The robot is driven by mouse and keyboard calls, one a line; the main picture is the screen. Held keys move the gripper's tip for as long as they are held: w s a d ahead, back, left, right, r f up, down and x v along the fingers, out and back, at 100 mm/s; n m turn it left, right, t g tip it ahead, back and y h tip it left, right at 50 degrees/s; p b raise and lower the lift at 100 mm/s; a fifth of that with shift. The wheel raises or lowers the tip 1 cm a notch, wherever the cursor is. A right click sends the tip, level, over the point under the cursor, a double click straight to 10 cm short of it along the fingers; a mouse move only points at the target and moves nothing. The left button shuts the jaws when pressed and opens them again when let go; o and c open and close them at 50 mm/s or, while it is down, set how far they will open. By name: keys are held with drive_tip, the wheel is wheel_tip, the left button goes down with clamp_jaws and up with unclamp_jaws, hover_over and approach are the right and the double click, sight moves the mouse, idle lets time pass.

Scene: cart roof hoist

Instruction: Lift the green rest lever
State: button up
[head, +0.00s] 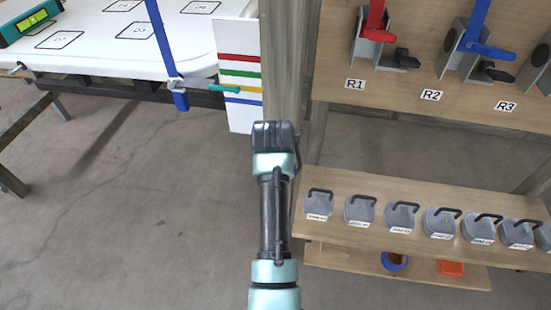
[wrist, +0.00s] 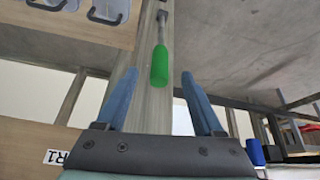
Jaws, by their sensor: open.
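The green rest lever (wrist: 159,66) shows in the wrist view as a green grip on a thin metal rod, fixed to a bracket on a wooden post. My gripper (wrist: 157,76) is open, its two blue fingers apart, with the green grip showing in the gap between them near the fingertips. I cannot tell how far beyond the tips it is or whether anything touches. In the head view the lever is hidden, and my arm's end stands in front of the post (head: 284,60) with the fingers not visible.
A white board with coloured stripes (head: 240,90) and a white table top (head: 110,45) are at the left. A shelf with several grey weights (head: 360,208) is at the lower right. Red (head: 377,30) and blue (head: 485,48) levers are on a panel at upper right.

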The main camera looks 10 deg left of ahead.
drive_tip(key=shift+v, duration=1.5)
drive_tip(key=shift+f, duration=0.15)
drive_tip(key=shift+c, duration=1.1)
drive_tip(key=a+f+t+y+b, duration=0.1)
drive_tip(key=b, duration=0.1)
drive_tip(key=a+f+t+y+b, duration=0.1)
drive_tip(key=t+b, duration=0.1)
drive_tip(key=a+f+n+t+b, duration=0.1)
drive_tip(key=f+b, duration=0.1)
drive_tip(key=shift+s+y+b, duration=0.35)
drive_tip(key=shift+y, duration=0.05)
clamp_jaws()
drive_tip(key=s+d+f+t+b, duration=0.3)
drive_tip(key=s+t+b, duration=0.25)
drive_tip(key=b, duration=0.25)
drive_tip(key=s+d+f+t+b, duration=0.2)
drive_tip(key=s+f+t+b, duration=0.2)
drive_tip(key=s+b, duration=0.35)
drive_tip(key=p+x, duration=0.2)
drive_tip(key=x, duration=1.2)
drive_tip(key=shift+d+r+m+p, duration=0.35)
drive_tip(key=shift+m, duration=0.05)
